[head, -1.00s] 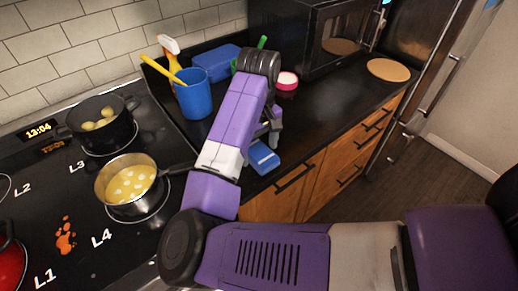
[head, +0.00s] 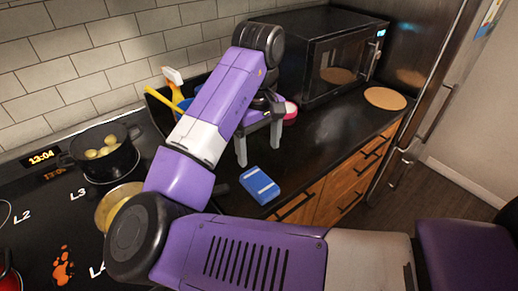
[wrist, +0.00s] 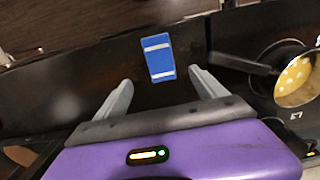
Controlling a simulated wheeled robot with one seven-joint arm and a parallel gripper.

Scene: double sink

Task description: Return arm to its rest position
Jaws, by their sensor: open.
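My gripper (head: 259,158) shows in the head view at the end of my purple arm, above the dark counter, with its two grey fingers apart and pointing down. In the wrist view my gripper (wrist: 160,90) is open with nothing between its fingers. A blue box with white bands (head: 260,185) lies on the counter near its front edge, just below and to the right of the fingers. It also shows in the wrist view (wrist: 158,58), beyond the fingertips and apart from them.
The stove at the left holds a black pot (head: 103,152) and a steel pot (head: 112,203), partly hidden by my arm. A black microwave (head: 330,60) stands at the back. A round wooden board (head: 385,98) lies on the right counter. A pink-rimmed container (head: 290,112) sits behind my gripper.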

